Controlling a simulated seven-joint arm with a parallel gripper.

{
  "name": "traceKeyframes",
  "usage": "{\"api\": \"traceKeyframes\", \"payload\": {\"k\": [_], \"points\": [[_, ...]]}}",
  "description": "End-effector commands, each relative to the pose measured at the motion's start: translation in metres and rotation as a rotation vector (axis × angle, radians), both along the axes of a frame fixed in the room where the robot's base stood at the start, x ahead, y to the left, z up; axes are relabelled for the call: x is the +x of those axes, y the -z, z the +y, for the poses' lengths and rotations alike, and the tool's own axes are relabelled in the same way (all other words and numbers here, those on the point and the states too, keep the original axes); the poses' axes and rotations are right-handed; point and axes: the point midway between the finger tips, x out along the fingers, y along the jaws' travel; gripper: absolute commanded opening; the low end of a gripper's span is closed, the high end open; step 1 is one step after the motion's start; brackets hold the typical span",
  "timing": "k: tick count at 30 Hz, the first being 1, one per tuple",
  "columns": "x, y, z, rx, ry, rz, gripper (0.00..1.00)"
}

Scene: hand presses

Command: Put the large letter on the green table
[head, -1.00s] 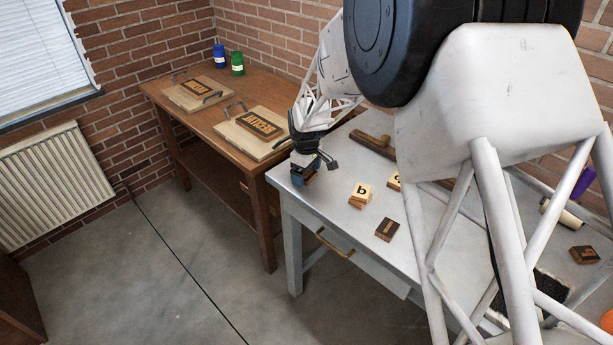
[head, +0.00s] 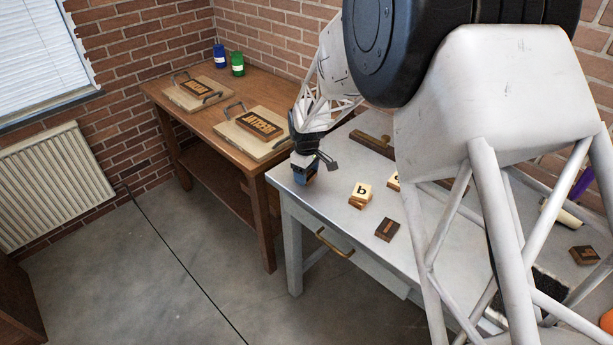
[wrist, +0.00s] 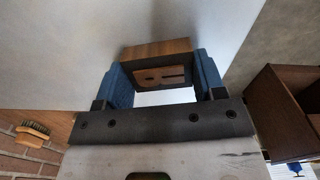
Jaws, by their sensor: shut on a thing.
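My gripper (head: 304,180) is over the near left corner of the pale grey table (head: 330,205). In the wrist view its two blue fingers (wrist: 160,64) are shut on a wooden letter block (wrist: 160,48) with a brown side and a dark face bearing a raised, lighter letter. In the head view the held block is mostly hidden by the fingers. I cannot tell how far it is above the surface. No table that is clearly green shows; the other table is brown wood (head: 222,118).
Letter blocks marked b (head: 361,191) and a dark block (head: 387,230) lie right of my gripper. The brown table holds two framed type plates (head: 254,134) and blue (head: 220,57) and green (head: 237,64) jars.

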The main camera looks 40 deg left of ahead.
Motion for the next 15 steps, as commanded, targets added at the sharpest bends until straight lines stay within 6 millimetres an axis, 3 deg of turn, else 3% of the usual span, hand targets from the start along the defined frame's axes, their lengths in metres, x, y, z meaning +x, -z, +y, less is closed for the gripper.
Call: {"api": "traceKeyframes", "payload": {"k": [8,15], "points": [[0.0,-0.002,0.0,0.0,0.0,0.0,0.36],[0.0,-0.015,0.0,0.001,0.0,-0.001,0.36]]}}
